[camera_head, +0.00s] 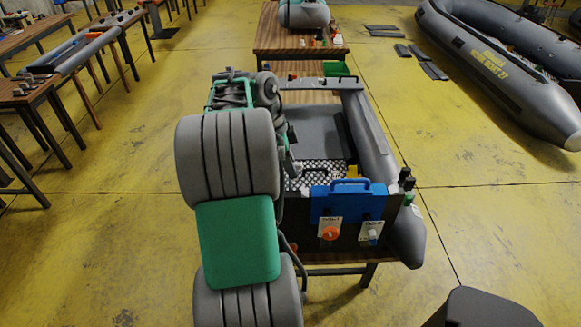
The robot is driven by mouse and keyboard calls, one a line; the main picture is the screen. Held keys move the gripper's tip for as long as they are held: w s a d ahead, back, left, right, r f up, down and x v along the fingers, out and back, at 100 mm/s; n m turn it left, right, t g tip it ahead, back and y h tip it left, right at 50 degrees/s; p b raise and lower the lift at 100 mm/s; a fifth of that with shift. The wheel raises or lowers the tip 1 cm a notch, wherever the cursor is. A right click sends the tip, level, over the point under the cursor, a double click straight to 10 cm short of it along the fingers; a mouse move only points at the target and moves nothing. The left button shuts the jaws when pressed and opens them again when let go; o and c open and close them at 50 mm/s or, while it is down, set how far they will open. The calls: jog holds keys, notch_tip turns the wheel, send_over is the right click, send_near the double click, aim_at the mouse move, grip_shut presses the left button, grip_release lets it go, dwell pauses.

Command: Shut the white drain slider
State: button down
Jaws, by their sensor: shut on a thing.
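The grey inflatable boat (372,142) lies on a wooden table in the middle of the view. Its dark stern board (293,222) faces me. On it are two small white plates below a blue pad (341,203). The right plate bears a white drain slider (372,234). It is too small to tell whether it stands open or shut. The left plate bears an orange-red knob (330,233). My grey and green arm rises at the left of the stern and folds forward. It hides the boat's left side. I cannot make out my gripper's fingers; they appear hidden behind the arm.
Black and green fittings (407,186) stand at the stern's right corner. A farther table (300,42) carries a grey roll and small items. Wooden benches stand at the left. A large grey boat (500,70) lies at the upper right. The yellow floor (490,220) is clear at the right.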

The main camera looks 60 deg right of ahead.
jog(key=shift+a+f, duration=0.1)
jog(key=shift+f, duration=0.05)
jog(key=shift+f+b, duration=2.25)
jog(key=shift+f, duration=0.1)
jog(key=c, duration=1.2)
grip_release()
jog(key=shift+r, duration=0.15)
jog(key=shift+c, duration=0.2)
notch_tip(320, 180, up, 7)
jog(key=p, duration=0.6)
jog(key=shift+r, duration=0.15)
